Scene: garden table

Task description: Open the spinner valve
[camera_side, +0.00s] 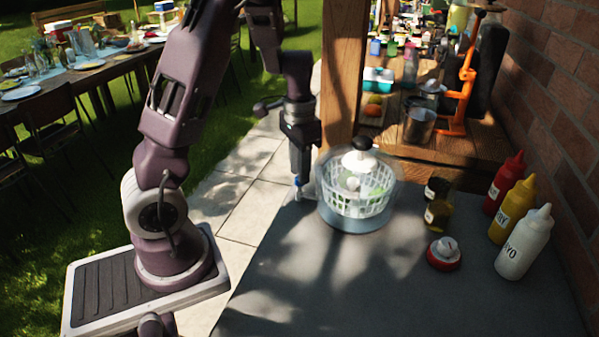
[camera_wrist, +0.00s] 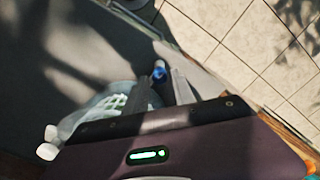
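The salad spinner (camera_side: 357,222) stands at the table's far left edge, a clear bowl with a white basket and a black knob on top. Some green and pale contents show inside. In the wrist view, part of the spinner (camera_wrist: 95,108) shows at left. A small blue part (camera_wrist: 159,72), which looks like the valve, shows beside the bowl, between my fingertips in the picture. My gripper (camera_side: 300,190) points down just left of the spinner, close to the blue part. In the wrist view, my gripper (camera_wrist: 160,84) has its fingers apart. I cannot tell whether they touch the blue part.
Two dark jars (camera_side: 437,203) stand right of the spinner. A red and white timer-like object (camera_side: 443,253) lies in front of them. Red, yellow and white bottles (camera_side: 524,242) stand by the brick wall. A wooden post (camera_side: 342,70) rises behind the spinner. The front of the grey table (camera_side: 340,300) is clear.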

